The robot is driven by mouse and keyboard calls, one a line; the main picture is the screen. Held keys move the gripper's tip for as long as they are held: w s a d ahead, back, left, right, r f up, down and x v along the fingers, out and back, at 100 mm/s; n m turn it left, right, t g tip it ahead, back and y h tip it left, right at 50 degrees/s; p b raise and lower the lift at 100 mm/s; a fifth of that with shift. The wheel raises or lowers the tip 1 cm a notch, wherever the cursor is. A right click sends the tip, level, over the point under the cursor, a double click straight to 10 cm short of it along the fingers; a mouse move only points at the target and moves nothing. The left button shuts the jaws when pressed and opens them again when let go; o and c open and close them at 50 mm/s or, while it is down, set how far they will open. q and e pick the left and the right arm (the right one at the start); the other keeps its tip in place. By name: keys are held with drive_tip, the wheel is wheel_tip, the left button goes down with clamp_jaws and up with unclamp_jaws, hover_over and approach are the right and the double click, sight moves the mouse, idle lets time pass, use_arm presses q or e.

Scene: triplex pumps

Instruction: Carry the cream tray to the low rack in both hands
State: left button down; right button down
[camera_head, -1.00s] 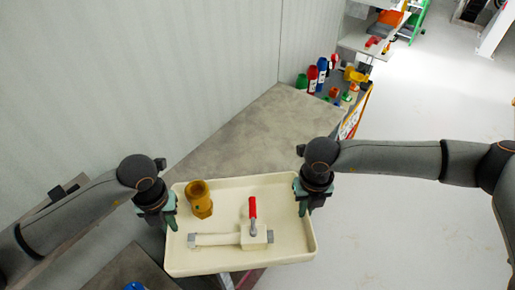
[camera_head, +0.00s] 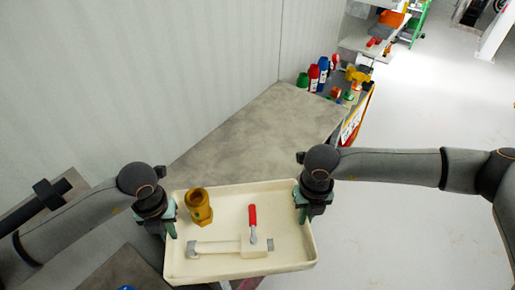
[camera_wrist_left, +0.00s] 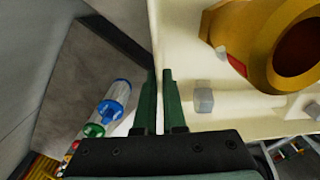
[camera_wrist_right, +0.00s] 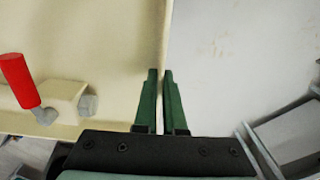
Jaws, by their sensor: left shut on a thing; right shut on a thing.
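The cream tray (camera_head: 290,262) is held between my two grippers in the head view. My left gripper (camera_head: 172,232) is shut on its left wall; the wall also runs between the green fingers (camera_wrist_left: 160,100) in the left wrist view. My right gripper (camera_head: 304,214) is shut on the right wall, and its fingers (camera_wrist_right: 162,100) show there in the right wrist view. In the tray are a brass fitting (camera_head: 199,207) at the back left and a cream valve piece (camera_head: 222,247) with a red lever (camera_head: 253,222). What lies directly under the tray is mostly hidden.
A grey-brown worktop (camera_head: 250,135) lies behind the tray along the pale wall (camera_head: 140,70). Red and blue bottles (camera_head: 314,76) and a yellow part (camera_head: 357,75) stand at its far end. The pale floor (camera_head: 400,230) on the right is open.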

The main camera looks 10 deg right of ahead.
use_arm(q)
drive_tip(key=c, duration=1)
unclamp_jaws()
drive_tip(key=shift+f, duration=0.1)
use_arm(e)
drive_tip(key=c, duration=1)
unclamp_jaws()
drive_tip(key=shift+f, duration=0.1)
drive_tip(key=shift+r, duration=0.3)
use_arm(q)
wheel_tip(320, 180, up, 12)
use_arm(e)
wheel_tip(320, 180, up, 12)
drive_tip(key=shift+f, duration=0.25)
use_arm(q)
drive_tip(key=shift+s, duration=0.1)
use_arm(e)
drive_tip(key=shift+s, duration=0.1)
